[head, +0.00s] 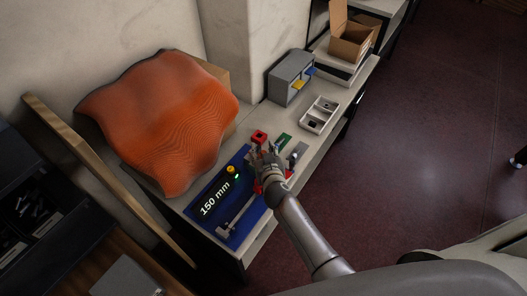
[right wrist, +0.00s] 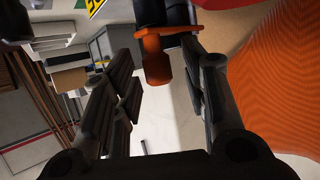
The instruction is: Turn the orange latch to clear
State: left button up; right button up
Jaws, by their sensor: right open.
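The orange latch (right wrist: 155,58) shows at the top middle of the right wrist view, its tab pointing down the picture from a dark part. My right gripper (right wrist: 165,85) is open, with one dark finger on each side of the latch's tab; I cannot tell whether either finger touches it. In the head view my right gripper (head: 262,163) is over the upper right part of the blue panel (head: 247,215), and I cannot make out the latch there. My left gripper is not in view.
The blue panel carries a "150 mm" display (head: 215,197) and a yellow knob (head: 231,169). A red block (head: 259,137) stands just beyond the gripper. A large orange rippled sheet (head: 160,115) lies to the left. A white tray (head: 318,115) and grey cabinet (head: 291,78) stand farther back.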

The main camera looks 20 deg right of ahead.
jog(key=shift+c, duration=0.4)
grip_shut()
